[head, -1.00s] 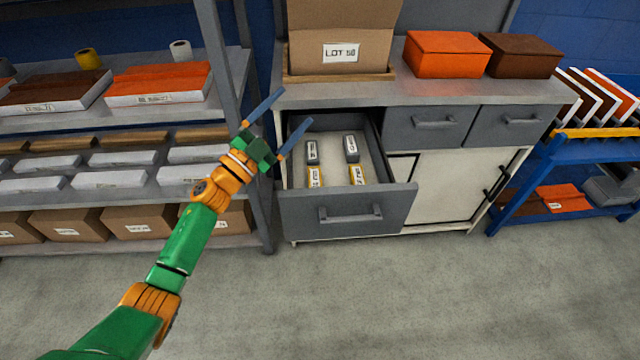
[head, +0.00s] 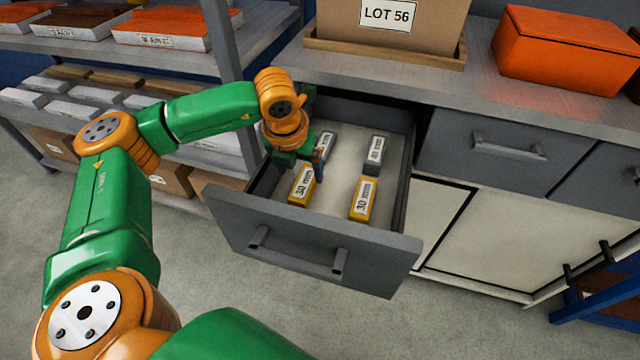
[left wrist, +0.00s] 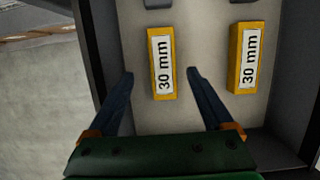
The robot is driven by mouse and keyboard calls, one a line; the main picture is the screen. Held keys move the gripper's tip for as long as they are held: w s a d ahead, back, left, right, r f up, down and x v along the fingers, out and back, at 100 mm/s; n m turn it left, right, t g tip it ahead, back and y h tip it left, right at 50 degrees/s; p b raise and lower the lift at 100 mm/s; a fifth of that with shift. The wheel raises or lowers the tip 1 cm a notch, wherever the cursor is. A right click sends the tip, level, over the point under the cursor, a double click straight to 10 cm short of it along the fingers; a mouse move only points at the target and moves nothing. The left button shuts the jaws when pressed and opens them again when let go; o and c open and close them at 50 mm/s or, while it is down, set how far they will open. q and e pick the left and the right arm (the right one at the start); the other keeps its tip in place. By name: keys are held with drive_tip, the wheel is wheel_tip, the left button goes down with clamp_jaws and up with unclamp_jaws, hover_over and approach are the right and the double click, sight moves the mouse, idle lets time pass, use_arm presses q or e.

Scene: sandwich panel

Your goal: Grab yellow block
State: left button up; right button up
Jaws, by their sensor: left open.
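Two yellow blocks labelled "30 mm" lie in the open drawer (head: 310,262). The left yellow block (head: 302,186) is partly close under my left gripper (head: 308,160) in the head view; the right yellow block (head: 363,198) lies apart from it. In the left wrist view, my left gripper (left wrist: 160,76) is open and empty, its fingers on either side of the near end of the left yellow block (left wrist: 162,62). I cannot tell the height of the fingertips above it. The right yellow block (left wrist: 243,58) is outside the right finger. My right gripper is not in view.
Two grey blocks lie farther back in the drawer, one at the right (head: 376,152) and one partly hidden by my gripper (head: 327,140). The drawer walls stand close around. A cardboard box (head: 420,30) and an orange box (head: 560,50) stand on the countertop above.

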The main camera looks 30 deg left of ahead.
sight(304, 183)
use_arm(q)
drive_tip(key=x, duration=0.4)
drive_tip(key=shift+d+f, duration=0.15)
drive_tip(key=shift+f, duration=0.25)
drive_tip(key=shift+r, duration=0.1)
clamp_jaws()
